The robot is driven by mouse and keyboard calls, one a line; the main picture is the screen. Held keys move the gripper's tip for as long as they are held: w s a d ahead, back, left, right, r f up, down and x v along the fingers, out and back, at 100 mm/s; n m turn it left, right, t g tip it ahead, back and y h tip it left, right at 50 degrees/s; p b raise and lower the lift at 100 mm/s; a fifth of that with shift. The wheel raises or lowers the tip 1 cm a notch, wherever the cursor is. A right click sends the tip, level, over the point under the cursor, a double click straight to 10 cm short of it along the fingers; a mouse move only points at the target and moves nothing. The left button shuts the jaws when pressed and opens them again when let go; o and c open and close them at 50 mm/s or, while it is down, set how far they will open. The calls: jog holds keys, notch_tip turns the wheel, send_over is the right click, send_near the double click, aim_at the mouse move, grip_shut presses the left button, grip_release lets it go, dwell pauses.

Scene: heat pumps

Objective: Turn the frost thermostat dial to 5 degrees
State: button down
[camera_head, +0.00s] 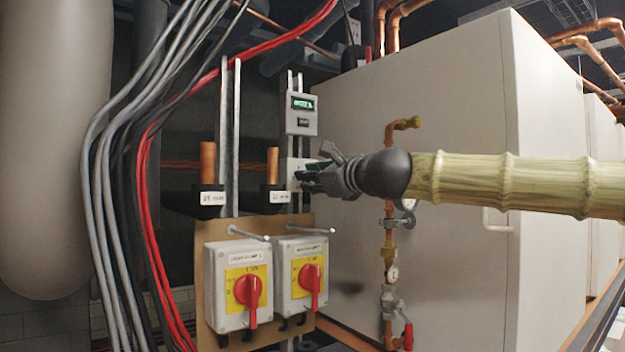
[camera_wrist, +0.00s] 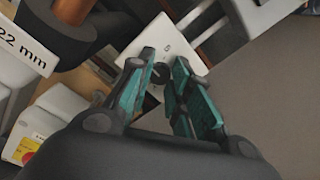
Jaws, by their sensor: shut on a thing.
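The frost thermostat is a small white box (camera_head: 292,166) on the metal rails, below a grey unit with a green display. In the wrist view its white face plate (camera_wrist: 182,35) is tilted and bears a small mark above a dark round dial (camera_wrist: 158,75). My gripper (camera_head: 312,176) reaches it from the right in the head view. In the wrist view my gripper (camera_wrist: 160,78) has its teal-padded fingers on both sides of the dial, shut on it. The fingers hide part of the dial, and its setting cannot be read.
The grey display unit (camera_head: 301,113) is just above. A pipe clamp labelled 22 mm (camera_head: 275,194) sits close to the left of my gripper. Two isolators with red handles (camera_head: 249,290) are below. A large white cabinet (camera_head: 450,90) stands behind my arm, with copper pipework (camera_head: 389,235) before it.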

jog(key=m+b, duration=0.8)
jog(key=m, duration=0.3)
jog(key=shift+d+r+b, duration=0.1)
jog(key=shift+r+b, duration=0.05)
jog(key=shift+b, duration=0.15)
dwell(0.5)
jog(key=c, duration=1.3)
grip_release()
jog(key=shift+w, duration=0.1)
jog(key=v, duration=1.2)
